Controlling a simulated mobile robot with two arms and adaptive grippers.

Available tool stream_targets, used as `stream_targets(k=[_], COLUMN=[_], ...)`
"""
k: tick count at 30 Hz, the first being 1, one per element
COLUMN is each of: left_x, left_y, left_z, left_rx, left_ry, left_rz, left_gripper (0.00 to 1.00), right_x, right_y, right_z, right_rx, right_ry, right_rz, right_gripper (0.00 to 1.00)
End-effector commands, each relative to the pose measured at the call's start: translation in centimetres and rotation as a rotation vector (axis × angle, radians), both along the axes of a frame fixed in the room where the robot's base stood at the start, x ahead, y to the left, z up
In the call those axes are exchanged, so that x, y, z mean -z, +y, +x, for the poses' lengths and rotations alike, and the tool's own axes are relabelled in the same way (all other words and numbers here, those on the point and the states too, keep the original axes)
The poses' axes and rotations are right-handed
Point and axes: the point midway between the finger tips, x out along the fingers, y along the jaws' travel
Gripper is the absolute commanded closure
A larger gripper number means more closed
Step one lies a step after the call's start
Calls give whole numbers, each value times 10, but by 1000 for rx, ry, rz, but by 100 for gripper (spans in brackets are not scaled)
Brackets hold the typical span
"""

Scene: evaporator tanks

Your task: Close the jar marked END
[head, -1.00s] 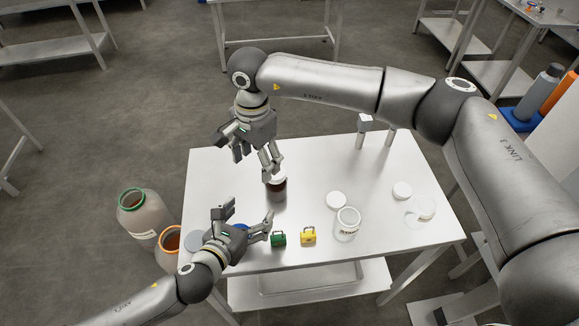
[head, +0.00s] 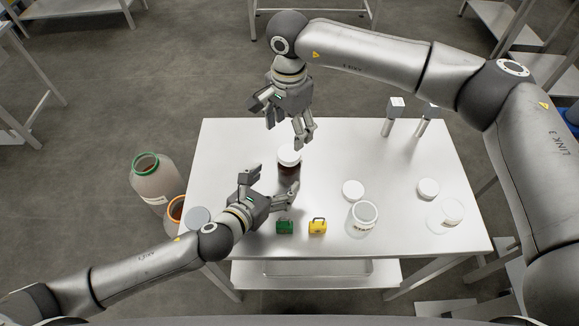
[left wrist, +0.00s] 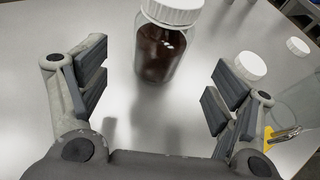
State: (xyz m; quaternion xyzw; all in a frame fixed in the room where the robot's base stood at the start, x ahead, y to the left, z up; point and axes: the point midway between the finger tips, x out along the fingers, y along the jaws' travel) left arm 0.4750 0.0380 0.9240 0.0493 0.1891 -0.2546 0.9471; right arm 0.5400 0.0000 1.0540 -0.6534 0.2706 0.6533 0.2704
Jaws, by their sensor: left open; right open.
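A jar with dark brown contents (head: 289,172) stands upright on the table, with a white lid (head: 289,154) on its top. In the left wrist view the jar (left wrist: 158,52) and its ribbed lid (left wrist: 173,10) lie ahead between the fingers, and no marking is readable. My left gripper (head: 273,184) is open and empty, close to the jar on its near side. My right gripper (head: 280,124) is open above and behind the jar, apart from the lid. An open clear jar (head: 363,217) with an unreadable label stands to the right; a loose white lid (head: 353,189) lies beside it.
A green padlock-like block (head: 285,227) and a yellow one (head: 317,227) stand at the table's (head: 230,150) front. Another white lid (head: 428,188) and a clear container (head: 446,213) are at the right. Large jars (head: 152,180) stand left of the table.

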Motion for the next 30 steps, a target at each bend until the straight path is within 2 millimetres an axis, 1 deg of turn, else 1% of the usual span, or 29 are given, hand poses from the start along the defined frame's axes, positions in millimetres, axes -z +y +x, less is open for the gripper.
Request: stream_targets(k=[12,15,21,29,30], left_x=[19,23,27,27,27], left_y=[-25,-28,-33,-33,-33], left_z=[42,49,57,57,57], left_rx=[0,-2,0,0,0], left_ry=[-1,0,0,0,0], left_rz=[-2,0,0,0,-1], left_gripper=[17,17,17,17,18], right_x=[0,0,0,0,0], right_y=[0,0,0,0,0], right_z=[0,0,0,0,0], right_rx=[0,0,0,0,0], right_ry=[0,0,0,0,0], right_rz=[0,0,0,0,0], right_gripper=[32,32,32,32,32])
